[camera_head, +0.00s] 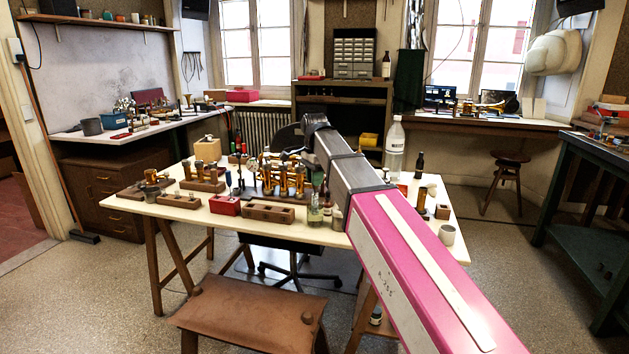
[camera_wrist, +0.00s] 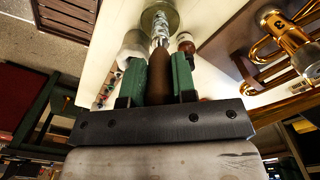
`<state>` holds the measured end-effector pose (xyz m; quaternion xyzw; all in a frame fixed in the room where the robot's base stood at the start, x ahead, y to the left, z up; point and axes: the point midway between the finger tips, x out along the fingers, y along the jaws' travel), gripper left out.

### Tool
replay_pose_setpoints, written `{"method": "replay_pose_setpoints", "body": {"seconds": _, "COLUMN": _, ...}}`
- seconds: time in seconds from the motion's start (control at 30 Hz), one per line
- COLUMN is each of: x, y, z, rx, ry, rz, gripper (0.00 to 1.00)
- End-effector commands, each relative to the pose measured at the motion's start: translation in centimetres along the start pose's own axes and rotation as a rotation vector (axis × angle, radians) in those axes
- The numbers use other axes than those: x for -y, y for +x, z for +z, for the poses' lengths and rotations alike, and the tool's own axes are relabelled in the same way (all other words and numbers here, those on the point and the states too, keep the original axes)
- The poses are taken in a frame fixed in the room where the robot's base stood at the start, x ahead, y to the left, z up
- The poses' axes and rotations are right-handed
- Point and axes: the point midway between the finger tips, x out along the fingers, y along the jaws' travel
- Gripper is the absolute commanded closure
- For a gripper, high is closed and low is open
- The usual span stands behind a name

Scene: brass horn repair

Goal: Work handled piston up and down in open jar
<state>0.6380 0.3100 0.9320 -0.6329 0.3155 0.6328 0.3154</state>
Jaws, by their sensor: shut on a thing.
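My gripper (camera_wrist: 157,82) shows in the wrist view, with its two green fingers shut on the brown handle (camera_wrist: 157,66) of the piston. The piston's bright silver body (camera_wrist: 160,28) runs on from the handle into the mouth of the open glass jar (camera_wrist: 174,16) at the top of that view. How deep it reaches is hard to tell. In the head view the greenish jar (camera_head: 315,214) stands near the table's front edge. My arm hides most of the gripper there.
The cream table (camera_head: 270,228) also bears brass valves (camera_head: 283,180) in wooden blocks, a red box (camera_head: 225,205) and a large clear bottle (camera_head: 394,150). In the wrist view, a white container and a small bottle (camera_wrist: 186,44) flank the piston closely. A brown stool (camera_head: 248,310) stands in front.

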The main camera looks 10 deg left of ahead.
Motion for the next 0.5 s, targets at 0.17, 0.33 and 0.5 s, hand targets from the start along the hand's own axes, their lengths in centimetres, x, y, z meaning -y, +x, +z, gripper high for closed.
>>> {"method": "replay_pose_setpoints", "body": {"seconds": 0.17, "x": 0.0, "y": 0.1, "z": 0.0, "rx": 0.000, "ry": 0.000, "rz": 0.000, "gripper": 1.00}}
{"method": "replay_pose_setpoints", "body": {"seconds": 0.33, "x": -0.1, "y": 0.8, "z": 0.0, "rx": 0.000, "ry": 0.000, "rz": 0.001, "gripper": 1.00}}
{"method": "replay_pose_setpoints", "body": {"seconds": 0.5, "x": 0.0, "y": 1.9, "z": 0.0, "rx": 0.000, "ry": 0.000, "rz": 0.000, "gripper": 1.00}}
